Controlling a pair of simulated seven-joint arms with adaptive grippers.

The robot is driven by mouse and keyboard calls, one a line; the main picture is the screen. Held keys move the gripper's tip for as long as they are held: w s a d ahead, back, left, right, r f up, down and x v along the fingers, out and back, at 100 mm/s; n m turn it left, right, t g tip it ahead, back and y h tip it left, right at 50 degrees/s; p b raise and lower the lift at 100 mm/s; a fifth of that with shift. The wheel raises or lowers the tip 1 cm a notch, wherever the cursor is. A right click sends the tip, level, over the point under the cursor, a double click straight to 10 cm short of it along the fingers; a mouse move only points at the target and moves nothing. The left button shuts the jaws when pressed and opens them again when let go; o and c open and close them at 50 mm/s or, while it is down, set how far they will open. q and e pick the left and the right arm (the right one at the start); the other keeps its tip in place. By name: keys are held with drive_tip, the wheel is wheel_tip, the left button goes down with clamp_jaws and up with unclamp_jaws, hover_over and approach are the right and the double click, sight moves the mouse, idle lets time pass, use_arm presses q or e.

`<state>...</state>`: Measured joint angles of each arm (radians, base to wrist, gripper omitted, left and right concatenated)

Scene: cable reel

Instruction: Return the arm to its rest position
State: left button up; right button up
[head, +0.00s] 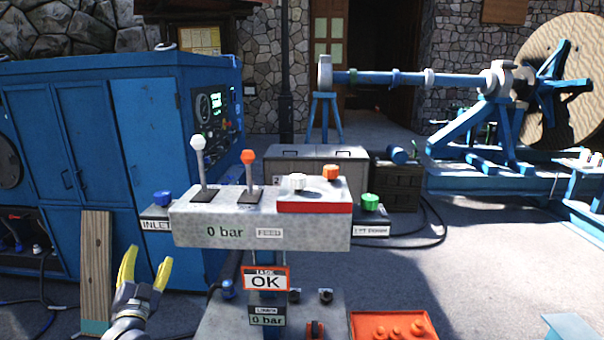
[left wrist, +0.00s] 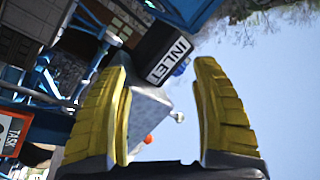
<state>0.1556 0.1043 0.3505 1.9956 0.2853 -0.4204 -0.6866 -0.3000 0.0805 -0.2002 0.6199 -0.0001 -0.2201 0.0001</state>
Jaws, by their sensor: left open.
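My left gripper (head: 145,272) has yellow finger pads and stands open and empty at the lower left of the head view. It is to the left of and below the grey control console (head: 260,225), apart from it. In the left wrist view the open fingers (left wrist: 165,95) frame the underside of the console, with the INLET label (left wrist: 170,60) beyond them. The console carries a white-knobbed lever (head: 198,145), an orange-knobbed lever (head: 247,158), and white and orange knobs on a red-edged block (head: 314,207). A sign below reads OK (head: 265,281). My right gripper is in neither view.
A blue cabinet (head: 150,125) stands at the left, with a wooden plank (head: 96,265) in front of it. A red tray (head: 392,328) is at the bottom right of the console. A large cable reel (head: 560,80) on a blue stand is at the right. Open pavement lies between.

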use_arm(q)
drive_tip(key=s+d+f+m+g+h, duration=0.1)
drive_tip(key=s+d+f+g, duration=0.1)
drive_tip(key=s+d+f, duration=0.35)
drive_tip(key=s+d+f+m+g+h, duration=0.1)
drive_tip(key=s+d+f+g, duration=0.1)
drive_tip(key=f, duration=0.6)
drive_tip(key=s+d+f+g, duration=0.25)
drive_tip(key=s+f, duration=0.25)
drive_tip(key=s, duration=0.4)
drive_tip(key=s+d+f+g, duration=0.2)
drive_tip(key=s+f+g, duration=0.15)
drive_tip(key=s, duration=0.55)
drive_tip(key=s+d+f+g, duration=0.25)
drive_tip(key=s+f, duration=0.25)
drive_tip(key=s, duration=0.5)
drive_tip(key=s+d+f+g+h, duration=0.1)
drive_tip(key=d+f+g, duration=0.15)
drive_tip(key=f, duration=1.35)
drive_tip(key=s+d+f+g+h, duration=0.1)
drive_tip(key=d+f, duration=0.2)
drive_tip(key=f, duration=1.3)
drive_tip(key=s+f+n+g+h, duration=0.1)
drive_tip(key=s+f+n+g, duration=0.1)
drive_tip(key=s+f, duration=1.8)
drive_tip(key=shift+s+n+g+h, duration=0.3)
drive_tip(key=shift+s+n+h, duration=0.1)
drive_tip(key=shift+s, duration=0.45)
drive_tip(key=shift+d, duration=0.1)
